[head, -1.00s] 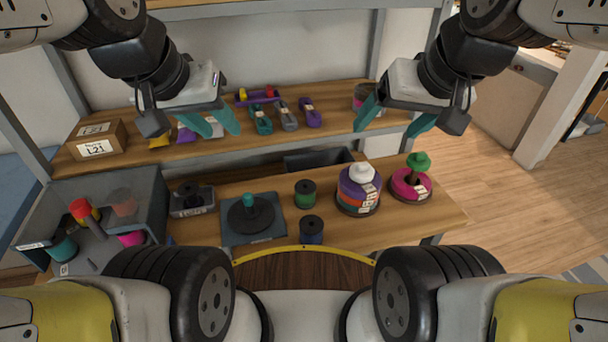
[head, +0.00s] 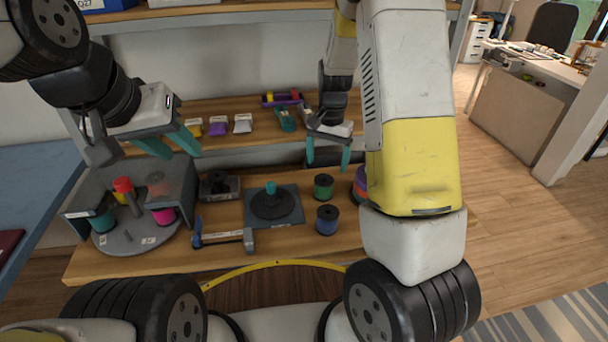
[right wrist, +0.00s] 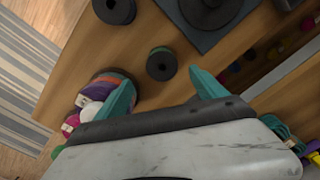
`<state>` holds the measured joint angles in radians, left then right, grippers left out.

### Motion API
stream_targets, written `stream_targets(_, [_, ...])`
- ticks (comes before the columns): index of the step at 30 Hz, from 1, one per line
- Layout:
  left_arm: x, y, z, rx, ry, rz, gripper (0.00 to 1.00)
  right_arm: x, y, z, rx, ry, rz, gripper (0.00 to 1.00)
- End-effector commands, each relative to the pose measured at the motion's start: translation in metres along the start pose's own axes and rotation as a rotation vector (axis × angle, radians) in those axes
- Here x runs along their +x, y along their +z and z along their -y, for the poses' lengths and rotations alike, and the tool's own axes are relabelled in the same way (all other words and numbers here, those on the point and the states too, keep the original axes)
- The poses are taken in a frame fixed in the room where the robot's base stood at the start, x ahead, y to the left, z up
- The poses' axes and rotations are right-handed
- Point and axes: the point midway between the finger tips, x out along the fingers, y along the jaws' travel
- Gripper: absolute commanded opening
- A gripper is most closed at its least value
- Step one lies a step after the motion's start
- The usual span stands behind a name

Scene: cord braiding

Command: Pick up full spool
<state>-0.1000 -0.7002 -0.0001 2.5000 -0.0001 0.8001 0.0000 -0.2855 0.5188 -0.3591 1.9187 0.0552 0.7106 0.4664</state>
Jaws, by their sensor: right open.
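A dark-flanged spool with green cord (head: 323,187) stands on the lower bench. A similar spool with blue cord (head: 327,220) stands in front of it. Which one counts as full, I cannot tell. My right gripper (head: 328,158) is open and empty, above and behind the green spool in the head view. In the right wrist view the green spool (right wrist: 161,63) shows beyond and between the open fingertips, untouched, with the blue spool (right wrist: 113,9) farther off. My left gripper (head: 176,148) is open and empty above the left side of the bench.
A grey divided turntable (head: 135,242) at left holds red, teal and pink spools. A dark disc with a teal peg (head: 271,201) sits on a mat. A blue-grey tool (head: 225,238) lies in front. A coloured stack (head: 360,184) is partly hidden by my right arm.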

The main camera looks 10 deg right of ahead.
Motion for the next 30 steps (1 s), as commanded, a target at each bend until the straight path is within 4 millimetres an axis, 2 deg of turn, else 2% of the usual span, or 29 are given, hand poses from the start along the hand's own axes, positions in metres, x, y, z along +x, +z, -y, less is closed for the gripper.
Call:
stream_targets(1, [0.000, 0.000, 0.000, 0.000, 0.000, 0.000, 0.36, 0.009, -0.003, 0.000, 0.009, 0.015, 0.003, 0.81])
stream_targets(11, [0.000, 0.000, 0.000, 0.000, 0.000, 0.000, 0.36, 0.042, -0.005, -0.001, 0.020, 0.029, 0.006, 0.81])
stream_targets(21, [0.000, 0.000, 0.000, 0.000, 0.000, 0.000, 0.36, 0.088, -0.007, -0.001, 0.019, 0.028, 0.006, 0.81])
stream_targets(30, [0.000, 0.000, 0.000, 0.000, 0.000, 0.000, 0.36, 0.094, -0.007, -0.001, 0.018, 0.027, 0.005, 0.81])
